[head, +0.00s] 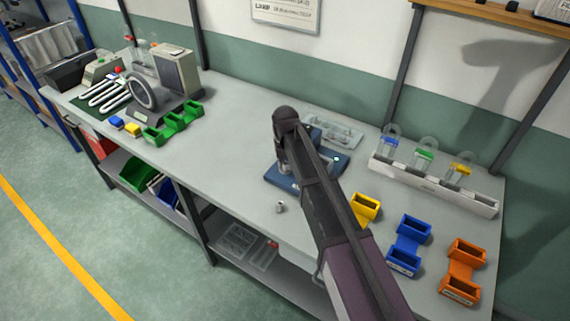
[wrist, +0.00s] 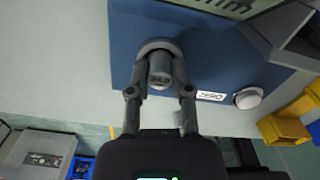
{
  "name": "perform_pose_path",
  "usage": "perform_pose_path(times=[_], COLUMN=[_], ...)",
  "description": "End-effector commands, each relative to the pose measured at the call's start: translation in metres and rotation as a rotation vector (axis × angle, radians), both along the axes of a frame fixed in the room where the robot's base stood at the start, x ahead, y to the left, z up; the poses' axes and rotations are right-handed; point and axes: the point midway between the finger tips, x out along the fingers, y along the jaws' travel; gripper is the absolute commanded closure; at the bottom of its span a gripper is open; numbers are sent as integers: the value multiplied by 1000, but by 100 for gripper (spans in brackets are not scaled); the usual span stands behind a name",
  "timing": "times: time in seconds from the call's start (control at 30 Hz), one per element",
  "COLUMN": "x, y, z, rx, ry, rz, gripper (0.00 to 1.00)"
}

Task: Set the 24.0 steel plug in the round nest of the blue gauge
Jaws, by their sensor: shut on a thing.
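The blue gauge (head: 287,182) stands on the bench, partly hidden behind my arm in the head view. My gripper (wrist: 160,68) is shut on the steel plug (wrist: 160,74), a short grey cylinder with one finger on each side. The plug overlaps the nest in the wrist view; I cannot tell whether it is seated or just above. In the head view my gripper is mostly hidden by the arm.
A second small metal cylinder (head: 280,207) stands on the bench in front of the gauge. Yellow (head: 366,207), blue (head: 408,246) and orange (head: 463,271) bins stand right.

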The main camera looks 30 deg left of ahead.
Motion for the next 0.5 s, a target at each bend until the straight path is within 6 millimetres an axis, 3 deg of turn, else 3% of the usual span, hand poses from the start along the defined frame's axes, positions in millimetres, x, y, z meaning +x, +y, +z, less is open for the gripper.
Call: perform_pose_path(times=[0.3, 0.33, 0.43, 0.5], x=[0, 0, 0, 0], y=[0, 0, 0, 0], z=[0, 0, 0, 0], rx=[0, 0, 0, 0], ry=[0, 0, 0, 0], rz=[0, 0, 0, -1], gripper=[100, 63, 34, 32])
